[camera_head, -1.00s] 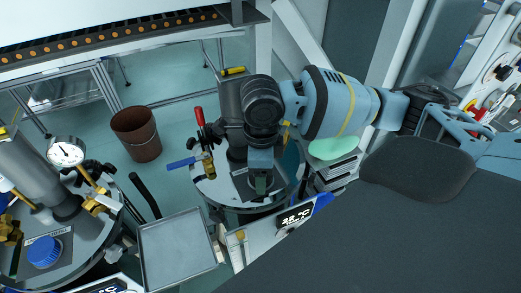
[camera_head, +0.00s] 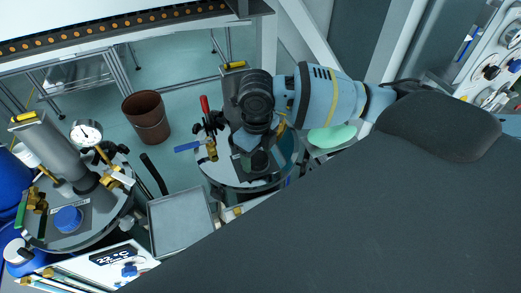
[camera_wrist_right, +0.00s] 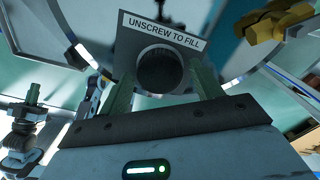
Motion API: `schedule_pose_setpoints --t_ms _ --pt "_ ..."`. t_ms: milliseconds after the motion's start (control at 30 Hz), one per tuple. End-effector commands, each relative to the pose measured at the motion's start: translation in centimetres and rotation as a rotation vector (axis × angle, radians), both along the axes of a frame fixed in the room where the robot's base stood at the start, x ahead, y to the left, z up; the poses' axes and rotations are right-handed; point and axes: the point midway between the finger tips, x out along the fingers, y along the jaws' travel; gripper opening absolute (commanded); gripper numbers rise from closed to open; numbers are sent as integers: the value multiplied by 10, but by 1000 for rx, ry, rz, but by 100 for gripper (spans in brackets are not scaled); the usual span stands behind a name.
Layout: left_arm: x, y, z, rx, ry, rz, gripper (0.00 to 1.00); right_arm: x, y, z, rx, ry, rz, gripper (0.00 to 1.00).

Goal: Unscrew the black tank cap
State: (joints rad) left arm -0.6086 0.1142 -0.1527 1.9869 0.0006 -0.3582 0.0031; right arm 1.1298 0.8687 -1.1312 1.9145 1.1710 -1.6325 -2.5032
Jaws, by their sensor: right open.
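The black tank cap (camera_wrist_right: 160,70) is a dark round knob on the tank top, below a plate reading "UNSCREW TO FILL" (camera_wrist_right: 164,30). My right gripper (camera_wrist_right: 163,84) is open, with one green finger on each side of the cap. I cannot tell whether the fingers touch it. In the head view my right gripper (camera_head: 256,160) points down over the middle tank's round lid (camera_head: 222,176); the wrist and fingers hide the cap there. My left gripper is not in view.
A blue valve handle (camera_head: 187,147) and a red one (camera_head: 204,103) stand left of my wrist. A second tank with a blue cap (camera_head: 68,219) and a pressure gauge (camera_head: 87,132) is at left. A grey tray (camera_head: 180,222) lies between. A brown bin (camera_head: 146,117) stands behind.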

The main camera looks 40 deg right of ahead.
Motion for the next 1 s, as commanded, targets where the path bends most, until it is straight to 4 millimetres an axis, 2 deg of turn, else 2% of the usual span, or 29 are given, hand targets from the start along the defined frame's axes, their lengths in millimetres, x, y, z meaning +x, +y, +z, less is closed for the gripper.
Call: schedule_pose_setpoints --t_ms 167,433,667,1000 --pt "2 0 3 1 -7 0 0 -1 0 -1 0 3 -33 65" --pt "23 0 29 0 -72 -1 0 0 0 2 2 -2 -278 65" --pt "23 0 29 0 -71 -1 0 -1 0 -3 0 5 -320 65" --pt "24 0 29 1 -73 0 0 -1 -1 -3 0 5 -592 65"
